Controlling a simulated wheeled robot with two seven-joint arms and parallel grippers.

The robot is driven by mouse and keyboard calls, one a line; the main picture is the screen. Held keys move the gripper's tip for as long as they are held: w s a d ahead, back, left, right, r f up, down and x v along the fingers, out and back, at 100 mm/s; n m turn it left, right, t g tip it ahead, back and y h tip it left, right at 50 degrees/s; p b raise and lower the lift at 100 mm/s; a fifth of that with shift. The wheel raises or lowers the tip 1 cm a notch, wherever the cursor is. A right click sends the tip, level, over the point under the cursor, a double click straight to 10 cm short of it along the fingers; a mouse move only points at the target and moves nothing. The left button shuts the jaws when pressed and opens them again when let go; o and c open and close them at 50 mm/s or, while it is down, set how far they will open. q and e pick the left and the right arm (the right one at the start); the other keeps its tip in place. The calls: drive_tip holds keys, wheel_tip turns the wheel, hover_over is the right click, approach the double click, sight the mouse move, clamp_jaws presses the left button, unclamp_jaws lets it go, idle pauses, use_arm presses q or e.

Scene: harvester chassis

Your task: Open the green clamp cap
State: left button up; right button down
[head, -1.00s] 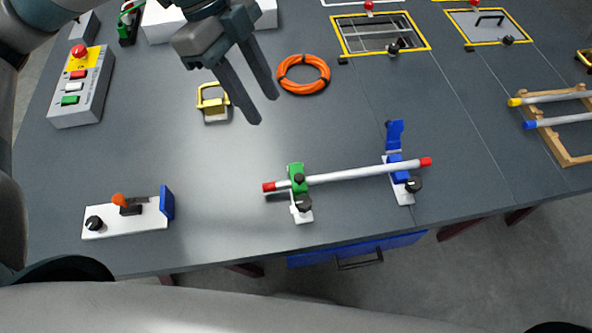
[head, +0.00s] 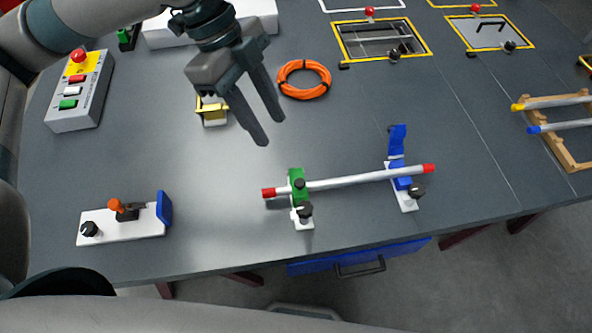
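The green clamp cap (head: 297,180) sits over the left end of a white bar (head: 345,182) with red ends. It looks closed over the bar, above a small white base with a black knob (head: 305,210). At the bar's right end, a blue clamp (head: 398,155) has its cap standing up, and the bar lies in it. My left gripper (head: 272,130) is open and empty, above the table, up and to the left of the green cap and apart from it. My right gripper is not in view.
A yellow-handled padlock-like block (head: 214,115) lies behind my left gripper, and an orange cable coil (head: 304,79) lies to its right. A white plate with an orange lever (head: 116,205) is at the left front. The table between it and the green clamp is clear.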

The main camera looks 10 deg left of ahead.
sight(300, 182)
use_arm(q)
drive_tip(key=p+x, duration=0.2)
drive_tip(key=x, duration=1.1)
drive_tip(key=shift+s+d+f, duration=0.1)
drive_tip(key=shift+d+f, duration=0.15)
drive_tip(key=shift+f, duration=0.1)
drive_tip(key=shift+d+f, duration=0.2)
drive_tip(key=shift+f, duration=0.35)
clamp_jaws()
